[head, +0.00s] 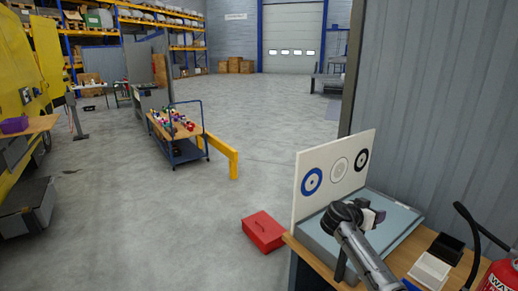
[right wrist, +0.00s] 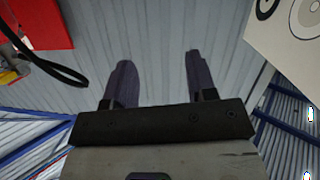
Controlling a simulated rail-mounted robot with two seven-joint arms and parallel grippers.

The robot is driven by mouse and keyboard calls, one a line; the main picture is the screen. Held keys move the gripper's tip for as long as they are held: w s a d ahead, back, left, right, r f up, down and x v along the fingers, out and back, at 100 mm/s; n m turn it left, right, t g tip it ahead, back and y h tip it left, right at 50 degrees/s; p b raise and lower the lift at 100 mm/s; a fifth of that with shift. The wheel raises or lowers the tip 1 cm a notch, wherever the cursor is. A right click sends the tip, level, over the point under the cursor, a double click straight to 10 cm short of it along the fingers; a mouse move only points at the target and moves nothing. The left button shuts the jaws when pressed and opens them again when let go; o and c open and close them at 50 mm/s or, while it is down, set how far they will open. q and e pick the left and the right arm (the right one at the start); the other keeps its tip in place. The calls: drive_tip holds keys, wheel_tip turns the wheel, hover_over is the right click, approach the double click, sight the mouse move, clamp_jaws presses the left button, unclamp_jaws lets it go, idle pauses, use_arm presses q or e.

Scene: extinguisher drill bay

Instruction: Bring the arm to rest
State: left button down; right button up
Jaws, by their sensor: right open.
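My right arm comes in from the lower right in the head view. Its gripper (head: 374,214) is above the grey panel on the bench, in front of the white target board (head: 335,170) with blue, grey and black rings. In the right wrist view the two fingers of the right gripper (right wrist: 161,80) are apart with nothing between them. The target board also shows at the upper right there (right wrist: 290,35). My left gripper is not in view.
A red extinguisher (head: 500,277) with a black hose stands at the bench's right end, near black and white trays (head: 430,270). A red box (head: 264,231) lies on the floor left of the bench. A loaded cart (head: 185,150) stands farther back. Open floor lies between.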

drive_tip(key=s+a+r+n+t+y, duration=0.3)
drive_tip(key=a+r+n+t+y, duration=0.25)
drive_tip(key=a+r+n, duration=0.75)
drive_tip(key=s+a+r+n+t+y+p, duration=0.1)
drive_tip(key=s+a+r+t+y, duration=0.1)
drive_tip(key=s+a+y, duration=0.45)
drive_tip(key=s+d+f+g+y+p, duration=0.1)
drive_tip(key=s+f+g+p, duration=0.15)
drive_tip(key=s+f, duration=1.15)
drive_tip(key=s+d+f+g+p, duration=0.15)
drive_tip(key=s+f+g, duration=0.25)
drive_tip(key=s+f, duration=1)
drive_tip(key=s+f+g+y+p, duration=0.1)
drive_tip(key=s+f+g+p, duration=0.25)
drive_tip(key=s+f, duration=1.05)
drive_tip(key=w+r+p+v, duration=0.1)
drive_tip(key=w+p+v, duration=0.2)
drive_tip(key=p+v, duration=0.9)
drive_tip(key=w+r+p+v, duration=0.1)
drive_tip(key=w+p+v, duration=0.2)
drive_tip(key=p+v, duration=0.9)
drive_tip(key=w+r+p+v, duration=0.1)
drive_tip(key=w+p+v, duration=0.1)
drive_tip(key=p+v, duration=1)
wheel_tip(320, 180, up, 5)
drive_tip(key=shift+s+a+r+m, duration=0.2)
drive_tip(key=shift+s+a+m, duration=0.1)
drive_tip(key=shift+s+a, duration=0.15)
